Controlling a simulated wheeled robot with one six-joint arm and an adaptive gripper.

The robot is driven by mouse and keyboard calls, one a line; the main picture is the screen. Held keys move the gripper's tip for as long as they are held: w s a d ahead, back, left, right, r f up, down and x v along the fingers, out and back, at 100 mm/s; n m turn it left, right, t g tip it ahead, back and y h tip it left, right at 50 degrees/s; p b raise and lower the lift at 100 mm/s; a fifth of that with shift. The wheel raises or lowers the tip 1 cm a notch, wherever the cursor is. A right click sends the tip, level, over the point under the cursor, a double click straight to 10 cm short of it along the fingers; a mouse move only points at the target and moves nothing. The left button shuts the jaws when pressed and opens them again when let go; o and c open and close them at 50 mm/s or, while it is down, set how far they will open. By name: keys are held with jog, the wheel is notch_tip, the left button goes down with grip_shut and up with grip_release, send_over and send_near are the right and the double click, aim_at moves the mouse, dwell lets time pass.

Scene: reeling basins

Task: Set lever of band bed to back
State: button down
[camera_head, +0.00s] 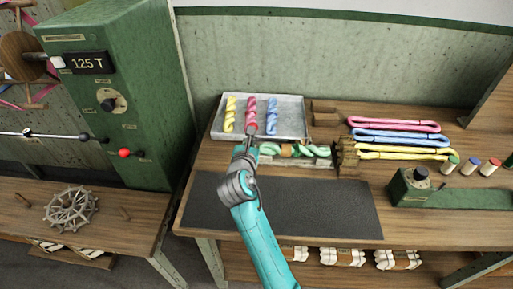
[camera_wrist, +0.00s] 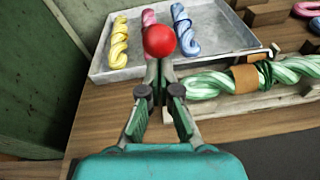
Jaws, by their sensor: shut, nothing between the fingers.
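The band bed (camera_wrist: 262,101) is a low pale tray holding a green twisted skein (camera_wrist: 215,84) with a brown band (camera_wrist: 246,78) around it. It also shows in the head view (camera_head: 300,163), right of my gripper. A red ball knob (camera_wrist: 159,41), seemingly the bed's lever end, stands at the bed's left end; its stem is hidden behind my fingers. My gripper (camera_wrist: 160,70) is shut and empty, its fingertips right at the ball in the picture; I cannot tell whether they touch. In the head view my gripper (camera_head: 246,143) hides most of the lever.
A grey metal tray (camera_head: 290,134) with yellow, pink and blue skeins lies just behind. A dark mat (camera_head: 300,212) covers the front. Folded skeins (camera_head: 395,139) and a green device (camera_head: 440,195) are at right. A green cabinet (camera_head: 145,100) with another red knob (camera_head: 124,153) stands left.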

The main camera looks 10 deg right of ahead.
jog(key=w+r, duration=0.1)
jog(key=w+d+r, duration=0.1)
jog(key=w, duration=0.1)
jog(key=w+d+r, duration=0.1)
jog(key=w, duration=0.1)
jog(key=shift+w+r, duration=0.15)
jog(key=shift+r, duration=0.2)
jog(key=shift+w+d+r, duration=0.15)
jog(key=shift+w+d, duration=0.05)
jog(key=shift+w, duration=0.45)
jog(key=shift+w+d+r, duration=0.15)
jog(key=shift+w, duration=0.5)
jog(key=shift+w+r, duration=0.1)
jog(key=shift+w, duration=0.05)
jog(key=shift+d+r, duration=0.1)
jog(key=shift+r, duration=0.05)
jog(key=shift+w+r, duration=0.1)
